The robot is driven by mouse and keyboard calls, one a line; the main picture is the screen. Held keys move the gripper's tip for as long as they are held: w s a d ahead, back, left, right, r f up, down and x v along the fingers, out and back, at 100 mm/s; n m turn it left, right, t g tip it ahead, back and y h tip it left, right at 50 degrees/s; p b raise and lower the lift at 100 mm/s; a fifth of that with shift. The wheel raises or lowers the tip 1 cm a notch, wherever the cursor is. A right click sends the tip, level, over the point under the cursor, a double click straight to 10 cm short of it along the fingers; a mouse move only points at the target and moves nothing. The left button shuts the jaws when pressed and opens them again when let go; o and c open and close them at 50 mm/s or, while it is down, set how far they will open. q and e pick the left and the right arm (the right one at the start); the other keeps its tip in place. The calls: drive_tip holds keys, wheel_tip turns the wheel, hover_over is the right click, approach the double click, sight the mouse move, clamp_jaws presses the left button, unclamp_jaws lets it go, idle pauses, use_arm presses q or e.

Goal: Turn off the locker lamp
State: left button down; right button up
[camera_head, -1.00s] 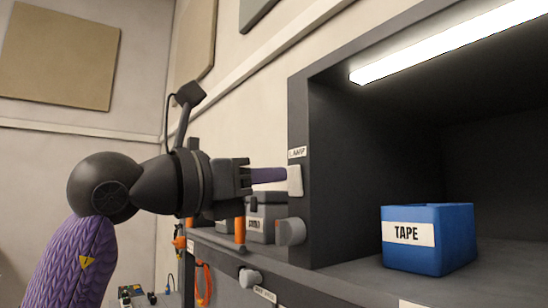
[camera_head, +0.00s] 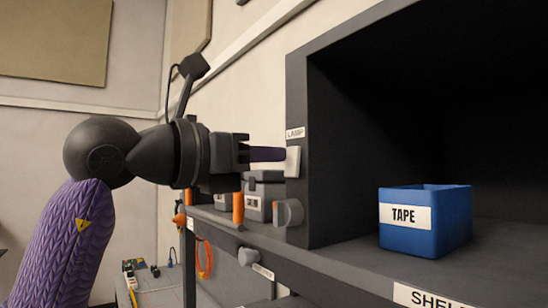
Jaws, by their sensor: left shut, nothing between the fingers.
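The locker (camera_head: 297,100) is a dark open cabinet on the right. Its inside is dim, and no lit lamp strip shows in the view now. A white switch plate (camera_head: 293,161) sits on the locker's front left edge, under a small LAMP label (camera_head: 296,133). My left gripper (camera_head: 284,154) is shut and empty, its purple fingers pointing right at the switch plate. The fingertips are at the plate's left side; I cannot tell whether they touch it. My right gripper is not in view.
A blue TAPE bin (camera_head: 425,240) stands on the locker shelf (camera_head: 350,262). A grey case (camera_head: 265,195) stands behind my gripper. A workbench (camera_head: 165,297) with small items is at the lower left.

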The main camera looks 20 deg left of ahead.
use_arm(q)
drive_tip(key=b+v, duration=0.2)
drive_tip(key=v, duration=0.7)
drive_tip(key=shift+d+r, duration=0.1)
